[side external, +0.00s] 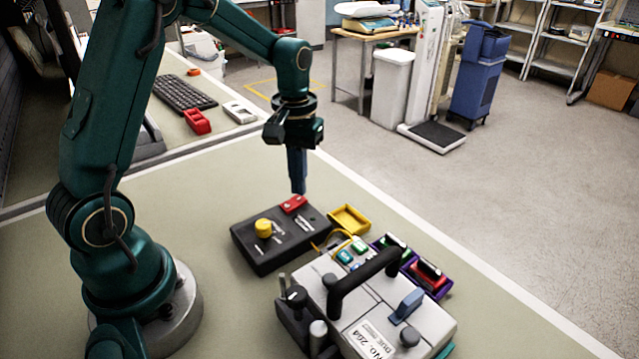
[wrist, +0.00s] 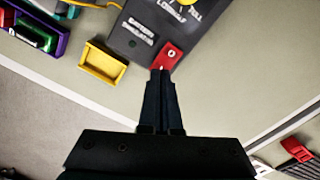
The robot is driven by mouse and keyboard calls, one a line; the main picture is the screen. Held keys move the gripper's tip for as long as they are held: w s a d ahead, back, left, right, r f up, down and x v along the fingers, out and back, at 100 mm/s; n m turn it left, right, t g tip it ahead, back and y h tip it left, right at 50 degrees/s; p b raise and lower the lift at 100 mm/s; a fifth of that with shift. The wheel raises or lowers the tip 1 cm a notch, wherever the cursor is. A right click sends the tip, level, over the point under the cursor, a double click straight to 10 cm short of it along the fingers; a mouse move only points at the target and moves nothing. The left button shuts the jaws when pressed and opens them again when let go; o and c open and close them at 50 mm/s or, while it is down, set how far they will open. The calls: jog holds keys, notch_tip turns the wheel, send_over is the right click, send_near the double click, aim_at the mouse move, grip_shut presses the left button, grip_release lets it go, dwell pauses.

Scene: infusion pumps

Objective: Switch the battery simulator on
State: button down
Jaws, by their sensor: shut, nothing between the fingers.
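The battery simulator (side external: 283,244) is a black box on the bench with a yellow knob (side external: 263,228), white lettering and a red switch (side external: 293,203) at its far edge. In the wrist view the box (wrist: 139,22) is at the top, and its red switch plate (wrist: 168,55) has a small pale part by my fingertips. My gripper (side external: 298,190) points straight down, shut and empty, just above or at the red switch. In the wrist view its fingertips (wrist: 161,72) overlap the switch's lower edge. I cannot tell whether they touch it or which way the switch is set.
A grey infusion pump (side external: 385,300) with a black handle stands in front of the simulator. A yellow tray (side external: 350,219) and a purple tray (side external: 436,286) lie to the right. A keyboard (side external: 184,95) and red object (side external: 196,121) are behind. Bench left of the simulator is clear.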

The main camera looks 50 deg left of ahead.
aim_at(300, 198)
jog(key=shift+f, duration=0.65)
dwell(0.3)
jog(key=shift+r, duration=3.5)
